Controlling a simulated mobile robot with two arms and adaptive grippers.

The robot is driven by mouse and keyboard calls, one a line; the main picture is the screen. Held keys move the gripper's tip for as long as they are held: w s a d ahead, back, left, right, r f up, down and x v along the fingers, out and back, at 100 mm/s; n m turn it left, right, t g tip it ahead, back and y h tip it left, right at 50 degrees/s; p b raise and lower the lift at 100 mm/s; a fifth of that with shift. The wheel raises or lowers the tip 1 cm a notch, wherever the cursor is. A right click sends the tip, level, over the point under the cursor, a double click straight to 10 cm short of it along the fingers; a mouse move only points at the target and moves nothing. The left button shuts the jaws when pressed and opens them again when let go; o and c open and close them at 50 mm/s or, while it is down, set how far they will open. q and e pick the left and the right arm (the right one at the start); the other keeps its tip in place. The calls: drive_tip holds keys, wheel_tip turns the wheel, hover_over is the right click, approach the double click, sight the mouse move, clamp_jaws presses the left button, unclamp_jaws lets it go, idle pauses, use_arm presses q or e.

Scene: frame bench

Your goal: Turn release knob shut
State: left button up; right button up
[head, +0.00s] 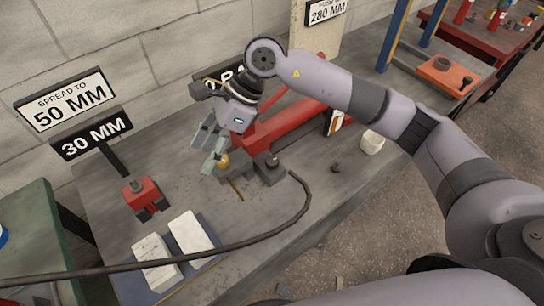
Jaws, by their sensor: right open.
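A small brass-yellow knob (224,160) sits low at the front end of a red pump-like tool (288,126) on the grey bench. I take this knob to be the release knob. My right gripper (209,147) reaches over the red tool with its fingers spread and pointing down. One fingertip is right beside the knob and overlaps it in the picture. I cannot tell whether they touch. Nothing shows between the fingers. How far the knob is turned cannot be seen. My left gripper is out of view.
A black hose (304,202) curves across the grey bench (290,220). A small red spreader-like block (143,196) stands at left by the "30 MM" sign (92,136). Pale blocks (190,234) lie at the front. A white cup-like object (371,142) stands right. A wall is behind.

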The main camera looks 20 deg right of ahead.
sight(272, 160)
drive_tip(key=w+d+t+h, duration=0.1)
drive_tip(key=w+d+h, duration=0.25)
drive_tip(key=d, duration=0.45)
drive_tip(key=w+d+t+h, duration=0.1)
drive_tip(key=w+d+h, duration=0.1)
drive_tip(key=d+h, duration=0.35)
drive_tip(key=shift+y, duration=0.8)
drive_tip(key=f+p, duration=0.1)
drive_tip(key=f, duration=0.4)
drive_tip(key=d+f, duration=0.1)
drive_tip(key=f, duration=0.5)
drive_tip(key=d+f+p, duration=0.1)
drive_tip(key=f, duration=0.4)
drive_tip(key=shift+f+p, duration=0.35)
drive_tip(key=shift+w, duration=0.1)
drive_tip(key=c, duration=1.1)
drive_tip(key=shift+c, duration=0.2)
